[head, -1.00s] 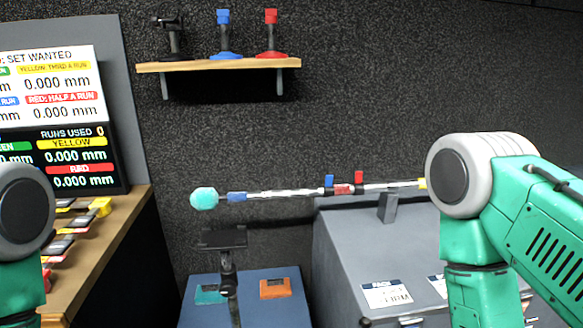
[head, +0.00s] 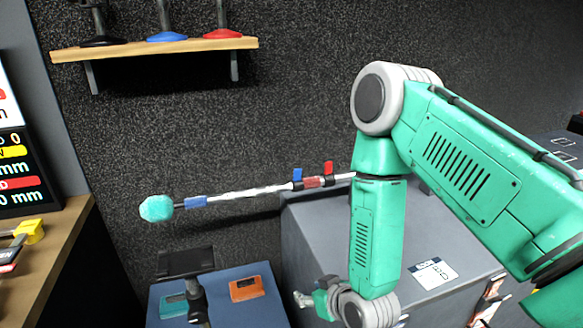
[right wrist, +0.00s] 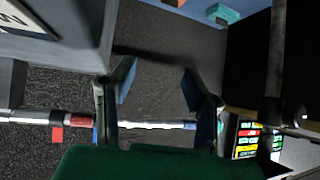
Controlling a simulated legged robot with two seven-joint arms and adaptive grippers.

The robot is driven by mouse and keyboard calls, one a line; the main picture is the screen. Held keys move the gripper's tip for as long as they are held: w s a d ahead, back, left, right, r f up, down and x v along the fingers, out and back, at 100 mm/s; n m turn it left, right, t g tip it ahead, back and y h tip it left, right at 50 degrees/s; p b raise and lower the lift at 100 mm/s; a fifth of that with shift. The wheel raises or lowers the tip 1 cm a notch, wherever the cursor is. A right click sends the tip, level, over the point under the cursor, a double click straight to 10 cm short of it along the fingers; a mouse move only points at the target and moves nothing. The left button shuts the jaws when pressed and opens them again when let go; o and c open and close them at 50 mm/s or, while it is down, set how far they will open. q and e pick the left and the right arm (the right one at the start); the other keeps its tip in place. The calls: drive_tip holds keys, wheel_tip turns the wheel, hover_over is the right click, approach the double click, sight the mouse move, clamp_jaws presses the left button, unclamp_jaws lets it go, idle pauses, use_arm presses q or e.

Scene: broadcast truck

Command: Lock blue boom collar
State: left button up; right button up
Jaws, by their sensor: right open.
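The boom pole (head: 245,192) runs across the head view, with a teal fuzzy tip (head: 156,208) at its left end and a blue band (head: 195,201) behind the tip. A blue collar lever (head: 297,175) stands up on the pole, left of a red band (head: 312,182) and a red lever (head: 328,168). My right gripper (head: 303,299) is low, below the pole and apart from it, beside the grey case. In the right wrist view its two fingers (right wrist: 157,88) are spread and empty; the pole (right wrist: 150,125) crosses behind them. My left gripper is out of view.
The grey case (head: 320,240) stands under the pole's right part. A wooden shelf (head: 155,48) is above. My right arm hides the pole's right end.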

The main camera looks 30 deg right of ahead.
drive_tip(key=w+d+r+m+t+h, duration=0.15)
drive_tip(key=w+d+r+t, duration=0.25)
drive_tip(key=w+r, duration=0.45)
drive_tip(key=t+h+p, duration=0.2)
drive_tip(key=t+h, duration=0.1)
approach(298, 170)
drive_tip(key=shift+m, duration=0.35)
drive_tip(key=x, duration=1)
drive_tip(key=shift+f, duration=0.15)
drive_tip(key=shift+w+d, duration=0.2)
drive_tip(key=shift+w, duration=0.1)
drive_tip(key=shift+c, duration=0.4)
clamp_jaws()
